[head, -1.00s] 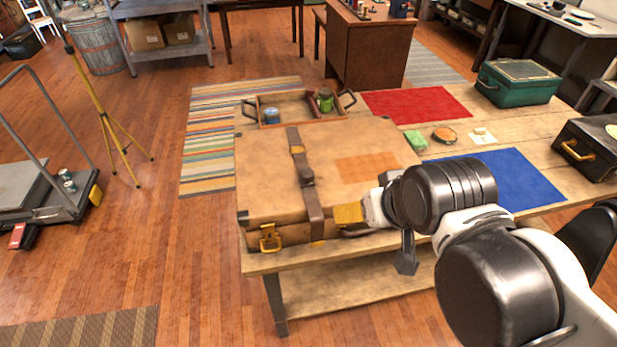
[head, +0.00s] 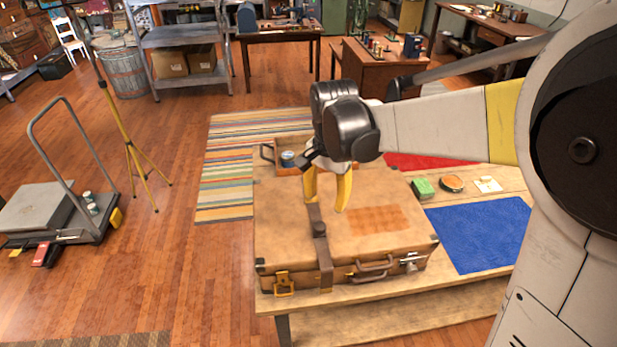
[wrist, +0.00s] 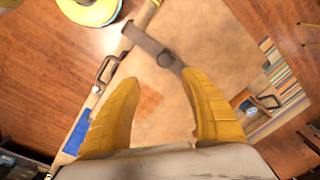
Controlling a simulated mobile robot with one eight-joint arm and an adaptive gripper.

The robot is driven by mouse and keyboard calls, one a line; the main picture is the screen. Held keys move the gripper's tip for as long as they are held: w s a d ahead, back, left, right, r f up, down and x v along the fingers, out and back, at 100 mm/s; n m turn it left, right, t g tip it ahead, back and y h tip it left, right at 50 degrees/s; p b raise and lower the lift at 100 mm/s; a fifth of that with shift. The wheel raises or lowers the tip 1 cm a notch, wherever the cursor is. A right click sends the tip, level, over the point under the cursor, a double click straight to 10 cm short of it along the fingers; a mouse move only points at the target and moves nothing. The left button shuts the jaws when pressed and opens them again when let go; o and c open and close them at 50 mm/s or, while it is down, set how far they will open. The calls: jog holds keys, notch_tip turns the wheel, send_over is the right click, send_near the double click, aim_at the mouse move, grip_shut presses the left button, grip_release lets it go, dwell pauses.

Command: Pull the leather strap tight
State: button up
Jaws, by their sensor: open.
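The brown leather strap (head: 323,258) runs front to back over the lid of a tan suitcase (head: 280,225) and hangs down its front. A dark buckle or loop (head: 319,230) sits on it. The strap's rear end is hidden behind my finger. My gripper (head: 325,206) is open and empty, its yellow fingers pointing down above the rear of the lid, around the strap's line. In the wrist view, the strap (wrist: 148,42) and its buckle (wrist: 166,59) lie just beyond the fingertips (wrist: 160,79). I cannot tell whether a finger touches the strap.
The suitcase stands on a wooden bench (head: 380,305). Behind it is a wooden tray (head: 290,145) with a blue tin (head: 288,159). The lid's right part is clear.

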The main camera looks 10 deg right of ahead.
aim_at(320, 225)
jog(key=shift+m+g, duration=0.3)
jog(key=shift+m, duration=0.1)
jog(key=f, duration=0.4)
jog(key=w+f+b, duration=0.1)
jog(key=f, duration=0.3)
jog(key=a+f+b, duration=0.1)
jog(key=f, duration=0.2)
jog(key=shift+w+f, duration=0.2)
jog(key=shift+f, duration=0.2)
